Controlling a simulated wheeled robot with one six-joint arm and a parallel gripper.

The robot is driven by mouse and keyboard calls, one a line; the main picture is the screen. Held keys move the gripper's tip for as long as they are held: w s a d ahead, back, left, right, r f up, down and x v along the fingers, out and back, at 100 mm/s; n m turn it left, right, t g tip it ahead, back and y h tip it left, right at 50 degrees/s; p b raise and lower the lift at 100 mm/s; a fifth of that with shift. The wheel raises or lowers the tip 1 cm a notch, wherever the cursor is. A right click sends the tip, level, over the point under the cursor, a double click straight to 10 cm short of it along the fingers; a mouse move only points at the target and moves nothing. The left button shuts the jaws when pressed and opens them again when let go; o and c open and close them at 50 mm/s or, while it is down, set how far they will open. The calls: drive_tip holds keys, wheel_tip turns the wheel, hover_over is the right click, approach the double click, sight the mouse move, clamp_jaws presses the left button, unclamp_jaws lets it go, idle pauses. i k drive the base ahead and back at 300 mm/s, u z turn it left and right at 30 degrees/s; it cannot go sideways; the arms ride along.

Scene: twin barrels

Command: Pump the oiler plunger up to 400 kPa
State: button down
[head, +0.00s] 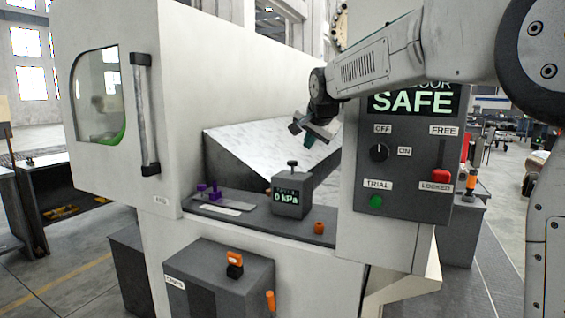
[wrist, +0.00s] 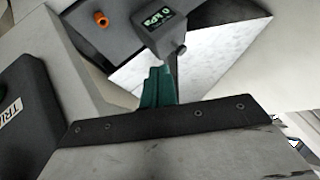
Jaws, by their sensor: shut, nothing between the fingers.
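The oiler (head: 291,197) is a small dark grey box on the machine's ledge, and its screen reads "0 kPa". Its plunger (head: 292,165) is a dark knob on a short stem, standing up from the top of the box. In the wrist view the oiler (wrist: 158,28) shows near the top, with its plunger (wrist: 182,47) close to the fingertips in the picture. My gripper (head: 296,134) hangs above and slightly right of the plunger in the head view, apart from it. Its green fingers (wrist: 158,76) are shut with nothing between them.
The ledge (head: 262,223) also holds purple pieces (head: 208,191) and an orange cap (head: 319,227). A control panel (head: 408,160) reading "SAFE", with a red lever handle (head: 440,176), stands right, beneath my arm. A lower grey box (head: 220,285) carries an orange-handled item (head: 235,264).

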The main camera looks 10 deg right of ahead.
sight(292, 164)
drive_tip(key=z, duration=0.05)
drive_tip(key=i, duration=0.9)
